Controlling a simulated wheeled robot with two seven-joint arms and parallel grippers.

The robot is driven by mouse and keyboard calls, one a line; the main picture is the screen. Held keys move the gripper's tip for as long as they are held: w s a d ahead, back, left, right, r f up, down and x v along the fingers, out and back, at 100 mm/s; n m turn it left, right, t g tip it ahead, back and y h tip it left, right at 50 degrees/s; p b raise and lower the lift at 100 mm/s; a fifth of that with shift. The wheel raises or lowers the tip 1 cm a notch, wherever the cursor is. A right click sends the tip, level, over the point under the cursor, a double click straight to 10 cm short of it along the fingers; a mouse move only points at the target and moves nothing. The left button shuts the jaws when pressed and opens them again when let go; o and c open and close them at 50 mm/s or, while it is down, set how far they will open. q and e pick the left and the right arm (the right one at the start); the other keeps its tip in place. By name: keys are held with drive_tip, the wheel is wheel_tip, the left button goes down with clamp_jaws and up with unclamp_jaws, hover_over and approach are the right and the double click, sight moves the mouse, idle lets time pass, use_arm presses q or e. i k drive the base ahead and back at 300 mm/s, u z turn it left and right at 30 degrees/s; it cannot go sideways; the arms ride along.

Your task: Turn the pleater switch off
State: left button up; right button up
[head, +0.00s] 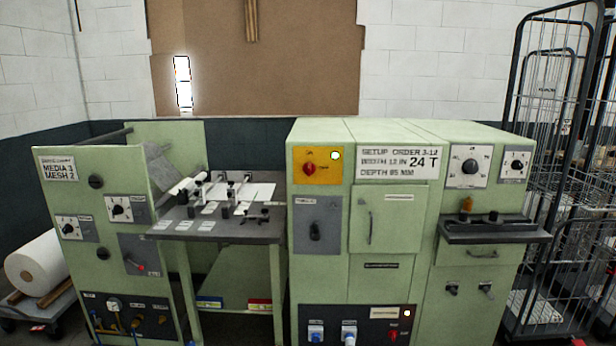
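The green machine (390,290) stands in front of me with several switches, and I cannot read which label says pleater. A red rotary knob (309,168) sits on a yellow panel, beside a glowing white lamp (335,155). Below it, a grey panel (328,207) carries a black switch handle (315,231); its label is too small to read. At the bottom, a dark panel (370,322) has a small red switch (393,335), a lit lamp (407,313) and two blue-and-white sockets. Neither of my grippers is in view.
A dark work table (225,230) with cards and clamps joins the machine to a left green cabinet (95,235) with more knobs. A dark shelf (495,232) juts out at right. A white roll (38,262) lies on a trolley at left; wire cages (560,180) stand at right.

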sight(309, 168)
drive_tip(key=u, duration=0.8)
drive_tip(key=i, duration=0.5)
drive_tip(key=u, duration=1)
drive_tip(key=i, duration=1.2)
drive_tip(key=z, duration=0.9)
drive_tip(key=i, duration=0.9)
drive_tip(key=z, duration=1.05)
